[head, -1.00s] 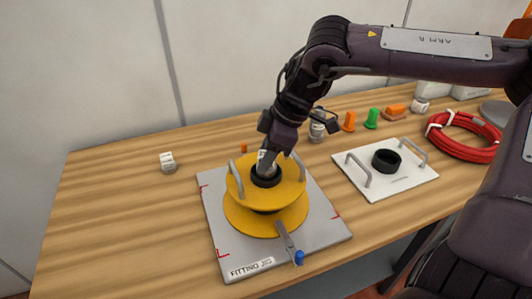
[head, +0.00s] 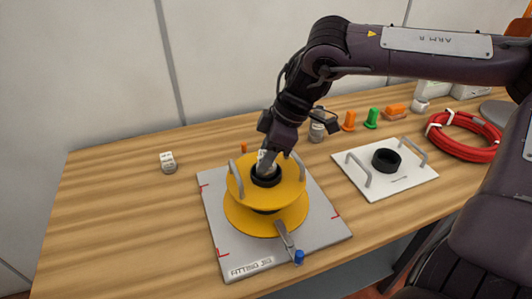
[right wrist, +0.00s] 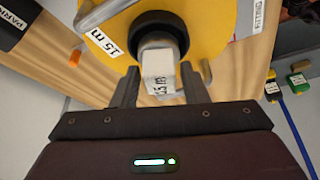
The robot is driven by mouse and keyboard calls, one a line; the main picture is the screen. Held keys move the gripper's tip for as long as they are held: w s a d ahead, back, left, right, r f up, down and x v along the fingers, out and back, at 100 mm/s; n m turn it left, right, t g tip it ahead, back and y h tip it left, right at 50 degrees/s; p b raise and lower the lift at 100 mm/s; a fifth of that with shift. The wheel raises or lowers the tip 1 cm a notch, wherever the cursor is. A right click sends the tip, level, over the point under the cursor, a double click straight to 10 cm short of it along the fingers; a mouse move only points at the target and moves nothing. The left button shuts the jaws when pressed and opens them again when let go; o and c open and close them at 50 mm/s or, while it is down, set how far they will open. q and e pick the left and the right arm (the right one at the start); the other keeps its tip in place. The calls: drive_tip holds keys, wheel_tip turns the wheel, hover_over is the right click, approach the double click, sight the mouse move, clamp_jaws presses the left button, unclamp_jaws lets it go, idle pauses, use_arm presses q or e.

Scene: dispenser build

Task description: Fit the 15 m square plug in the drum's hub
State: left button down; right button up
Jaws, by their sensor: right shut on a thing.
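The yellow drum (head: 262,212) stands on the grey fitting jig (head: 325,222). Its black hub ring (head: 258,181) faces up, and it also shows in the right wrist view (right wrist: 146,19). My right gripper (head: 268,152) is directly over the hub. It is shut on the white-topped plug marked 15 m (right wrist: 158,66). The plug's grey lower part is at the hub opening; how deep it sits I cannot tell. My left gripper is not in view.
A white-and-grey plug (head: 167,162) stands at the left and another (head: 317,128) behind the jig. A white plate with a black ring (head: 400,184), orange and green pieces (head: 371,118) and a red hose coil (head: 462,136) are right. The table's left is mostly clear.

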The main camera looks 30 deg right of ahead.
idle(0.4)
drive_tip(key=shift+f+b, duration=0.5)
drive_tip(key=shift+f, duration=0.05)
drive_tip(key=o, duration=0.8)
